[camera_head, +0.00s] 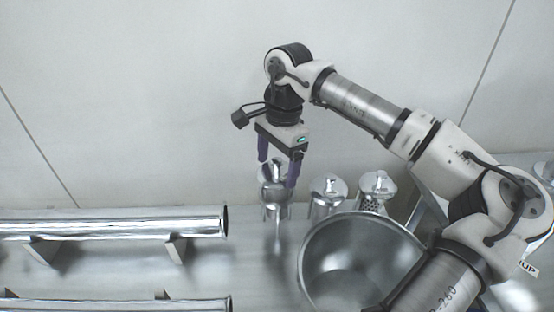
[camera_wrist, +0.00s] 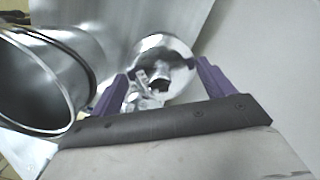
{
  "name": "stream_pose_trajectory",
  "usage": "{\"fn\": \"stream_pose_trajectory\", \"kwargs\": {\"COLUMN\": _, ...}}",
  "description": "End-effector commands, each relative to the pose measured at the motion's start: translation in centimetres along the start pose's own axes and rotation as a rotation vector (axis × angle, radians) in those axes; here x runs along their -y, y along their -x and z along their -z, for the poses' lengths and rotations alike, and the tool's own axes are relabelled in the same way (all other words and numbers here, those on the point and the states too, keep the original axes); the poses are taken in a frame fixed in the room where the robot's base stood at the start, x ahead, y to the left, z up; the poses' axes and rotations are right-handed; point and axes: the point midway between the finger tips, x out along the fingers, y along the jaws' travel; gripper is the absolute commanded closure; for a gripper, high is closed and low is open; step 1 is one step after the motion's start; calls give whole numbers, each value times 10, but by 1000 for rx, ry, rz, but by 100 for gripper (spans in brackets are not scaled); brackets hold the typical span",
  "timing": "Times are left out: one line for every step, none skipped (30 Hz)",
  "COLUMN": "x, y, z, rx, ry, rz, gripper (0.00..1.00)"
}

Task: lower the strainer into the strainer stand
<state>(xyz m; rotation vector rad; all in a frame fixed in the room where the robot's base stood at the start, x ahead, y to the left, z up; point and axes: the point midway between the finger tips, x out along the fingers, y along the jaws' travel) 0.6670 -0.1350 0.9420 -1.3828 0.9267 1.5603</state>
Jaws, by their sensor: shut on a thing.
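My gripper (camera_head: 278,168) points down near the back wall, its two purple fingers on either side of a shiny metal piece, which I take as the strainer (camera_head: 272,172). In the wrist view the strainer (camera_wrist: 165,62) shows as a bright round disc with a knob-like part between the fingers (camera_wrist: 160,85). A shiny cylindrical body (camera_head: 277,211) shows directly below it. I cannot tell whether that body is part of the strainer or a separate stand. The strainer stand cannot be told apart for certain. The reflections make the contact unclear.
Two similar shiny metal pieces, one plain (camera_head: 327,200) and one perforated (camera_head: 373,203), stand to the right by the wall. A large open metal pot (camera_head: 312,262) stands in front of them, also in the wrist view (camera_wrist: 84,75). Metal tubes (camera_head: 110,222) lie on supports at left.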

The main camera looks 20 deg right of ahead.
Motion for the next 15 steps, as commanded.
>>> {"fn": "stream_pose_trajectory", "kwargs": {"x": 0, "y": -7, "z": 1, "rx": 0, "ry": 0, "rz": 1, "gripper": 85}}
{"fn": "stream_pose_trajectory", "kwargs": {"x": 0, "y": -10, "z": 1, "rx": 0, "ry": 0, "rz": 1, "gripper": 85}}
{"fn": "stream_pose_trajectory", "kwargs": {"x": 0, "y": -13, "z": 2, "rx": 0, "ry": 0, "rz": 1, "gripper": 85}}
{"fn": "stream_pose_trajectory", "kwargs": {"x": 0, "y": -16, "z": 2, "rx": 1, "ry": 0, "rz": 1, "gripper": 85}}
{"fn": "stream_pose_trajectory", "kwargs": {"x": 0, "y": -18, "z": 2, "rx": 1, "ry": 0, "rz": 1, "gripper": 85}}
{"fn": "stream_pose_trajectory", "kwargs": {"x": 0, "y": -21, "z": 2, "rx": 1, "ry": 0, "rz": 1, "gripper": 85}}
{"fn": "stream_pose_trajectory", "kwargs": {"x": 0, "y": -24, "z": 3, "rx": 1, "ry": 0, "rz": 1, "gripper": 85}}
{"fn": "stream_pose_trajectory", "kwargs": {"x": 0, "y": -26, "z": 3, "rx": 1, "ry": 0, "rz": 1, "gripper": 85}}
{"fn": "stream_pose_trajectory", "kwargs": {"x": 0, "y": -30, "z": 3, "rx": 1, "ry": 0, "rz": 1, "gripper": 85}}
{"fn": "stream_pose_trajectory", "kwargs": {"x": 0, "y": -32, "z": 4, "rx": 1, "ry": 0, "rz": 1, "gripper": 85}}
{"fn": "stream_pose_trajectory", "kwargs": {"x": 0, "y": -34, "z": 4, "rx": 1, "ry": 0, "rz": 1, "gripper": 85}}
{"fn": "stream_pose_trajectory", "kwargs": {"x": 0, "y": -37, "z": 4, "rx": 1, "ry": 0, "rz": 1, "gripper": 85}}
{"fn": "stream_pose_trajectory", "kwargs": {"x": 0, "y": -39, "z": 5, "rx": 1, "ry": 0, "rz": 1, "gripper": 85}}
{"fn": "stream_pose_trajectory", "kwargs": {"x": 0, "y": -41, "z": 5, "rx": 0, "ry": 0, "rz": 1, "gripper": 85}}
{"fn": "stream_pose_trajectory", "kwargs": {"x": 0, "y": -42, "z": 5, "rx": 0, "ry": 0, "rz": 1, "gripper": 85}}
